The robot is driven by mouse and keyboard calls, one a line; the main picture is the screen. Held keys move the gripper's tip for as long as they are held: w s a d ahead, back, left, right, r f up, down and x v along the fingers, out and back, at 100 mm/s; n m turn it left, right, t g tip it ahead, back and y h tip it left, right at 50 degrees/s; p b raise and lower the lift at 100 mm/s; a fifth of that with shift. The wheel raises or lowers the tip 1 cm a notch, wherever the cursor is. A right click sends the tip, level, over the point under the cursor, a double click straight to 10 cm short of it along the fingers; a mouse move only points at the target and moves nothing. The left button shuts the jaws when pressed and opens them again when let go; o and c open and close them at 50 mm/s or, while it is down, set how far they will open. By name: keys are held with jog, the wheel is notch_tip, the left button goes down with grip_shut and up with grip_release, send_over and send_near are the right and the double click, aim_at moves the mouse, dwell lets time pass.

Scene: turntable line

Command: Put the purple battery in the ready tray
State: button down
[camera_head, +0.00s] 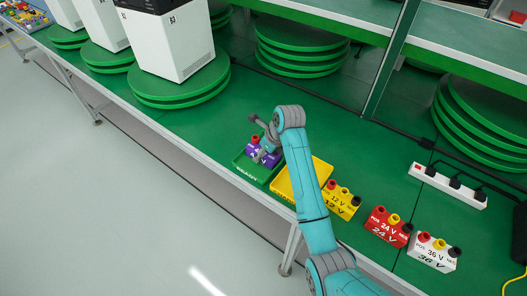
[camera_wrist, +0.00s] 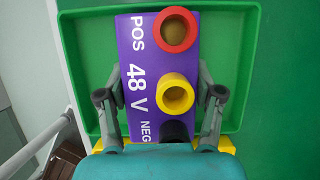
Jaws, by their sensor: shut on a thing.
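The purple battery (camera_wrist: 138,75) is marked 48 V, with POS and NEG labels and red, yellow and black terminals. My gripper (camera_wrist: 160,88) is shut on it, one finger on each side, in the wrist view. In the head view the purple battery (camera_head: 262,155) is at the green ready tray (camera_head: 240,168), within its outline. The tray's green rim (camera_wrist: 245,70) frames the battery in the wrist view. I cannot tell whether the battery touches the tray floor. My gripper (camera_head: 264,148) is partly hidden by my arm in the head view.
A yellow tray (camera_head: 284,187) stands right beside the green one. Yellow 12 V (camera_head: 340,201), red 24 V (camera_head: 388,229) and white 36 V (camera_head: 433,252) batteries stand to the right. A power strip (camera_head: 449,186) lies behind them. White boxes on green turntables (camera_head: 180,90) stand at left.

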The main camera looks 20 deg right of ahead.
jog(key=shift+c, duration=0.9)
grip_release()
jog(key=shift+f, duration=0.1)
jog(key=v, duration=1.2)
